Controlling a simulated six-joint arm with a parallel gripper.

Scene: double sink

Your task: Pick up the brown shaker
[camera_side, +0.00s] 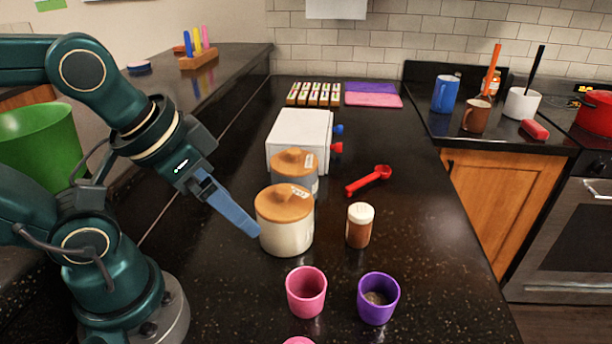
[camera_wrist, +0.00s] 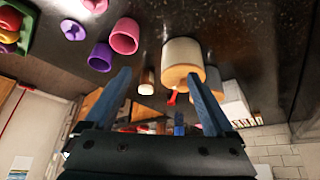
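The brown shaker (camera_side: 358,234) has a white cap and stands upright on the dark counter, right of the front canister. It also shows in the wrist view (camera_wrist: 147,79), small, between my finger tips in the picture. My gripper (camera_side: 250,228) has blue fingers and points down to the right, left of the front canister in the side view. In the wrist view my gripper's fingers (camera_wrist: 159,75) are spread wide apart with nothing held. The shaker is apart from my gripper. In the side view the fingers overlap, so only one shows clearly.
The front cream canister (camera_side: 285,237) with a wooden lid appears between my gripper and the shaker; a grey canister (camera_side: 295,165) stands behind. A pink cup (camera_side: 306,292) and purple cup (camera_side: 378,298) stand in front. A red scoop (camera_side: 369,180) lies behind the shaker. Counter right of the shaker is clear.

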